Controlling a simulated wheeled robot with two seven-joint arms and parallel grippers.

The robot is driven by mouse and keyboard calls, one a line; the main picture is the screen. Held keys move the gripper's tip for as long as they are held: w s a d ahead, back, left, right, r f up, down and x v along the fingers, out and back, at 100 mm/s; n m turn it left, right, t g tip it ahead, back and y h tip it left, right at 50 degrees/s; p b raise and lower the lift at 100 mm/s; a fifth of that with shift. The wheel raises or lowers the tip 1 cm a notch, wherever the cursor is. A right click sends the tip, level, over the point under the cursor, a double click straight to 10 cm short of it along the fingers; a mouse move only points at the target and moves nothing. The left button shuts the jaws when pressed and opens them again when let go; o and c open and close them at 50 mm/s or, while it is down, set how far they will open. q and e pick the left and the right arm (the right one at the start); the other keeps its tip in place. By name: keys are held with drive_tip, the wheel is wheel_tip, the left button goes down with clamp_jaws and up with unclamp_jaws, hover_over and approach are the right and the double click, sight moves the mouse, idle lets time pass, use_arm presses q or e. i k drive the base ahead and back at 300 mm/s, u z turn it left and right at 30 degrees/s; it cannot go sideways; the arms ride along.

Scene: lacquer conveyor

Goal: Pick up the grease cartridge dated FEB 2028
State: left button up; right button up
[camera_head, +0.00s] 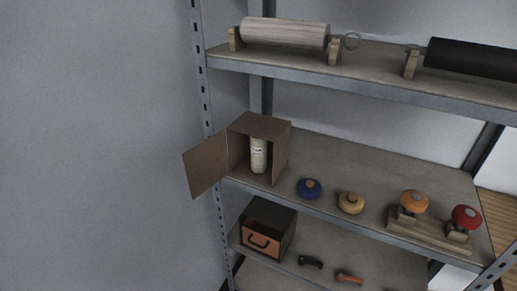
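One pale cream cartridge (259,160) stands upright inside a small brown box (265,125) on the middle shelf in the head view. The box's door (206,166) is swung open to the left. The cartridge carries a white label with dark marks, too small to read, so I cannot tell its date. The box's walls may hide other things inside. Neither of my grippers shows in this view.
On the middle shelf (350,165) are blue (309,189), yellow (351,203), orange (414,202) and red (466,217) knobs. Rollers (285,33) rest above. A dark box with an orange front (262,244) and handles (310,262) are below. A shelf post (204,90) stands left.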

sight(258, 146)
drive_tip(key=k, duration=0.6)
drive_tip(key=u, duration=0.8)
drive_tip(key=i, duration=0.9)
drive_tip(key=z, duration=0.05)
